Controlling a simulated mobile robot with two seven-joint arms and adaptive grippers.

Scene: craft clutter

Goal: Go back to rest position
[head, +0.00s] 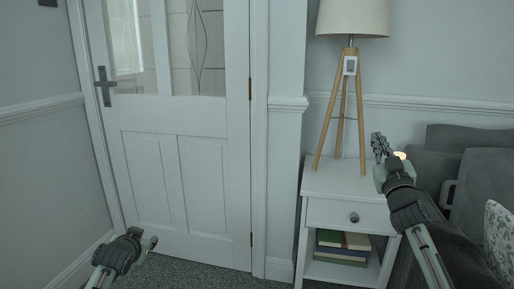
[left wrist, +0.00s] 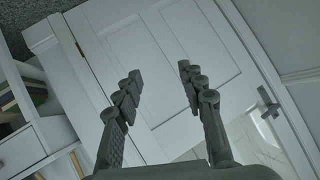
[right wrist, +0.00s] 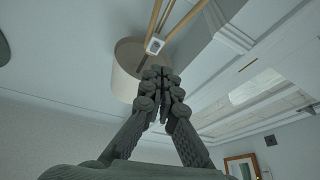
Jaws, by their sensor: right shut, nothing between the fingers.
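My left gripper (head: 148,242) is low in front of the white door in the head view. In the left wrist view its two fingers (left wrist: 160,85) are spread apart with nothing between them. My right gripper (head: 379,143) is raised at the right of the head view, in front of the wall between the lamp and the sofa. In the right wrist view its fingertips (right wrist: 160,75) meet, and they hold nothing.
A white door (head: 185,120) with glass panes fills the left. A white side table (head: 325,182) bears a tripod lamp (head: 352,18), with books (head: 340,246) on its lower shelf. A grey sofa (head: 470,137) stands at the right. Grey carpet (head: 195,275) is clear below the door.

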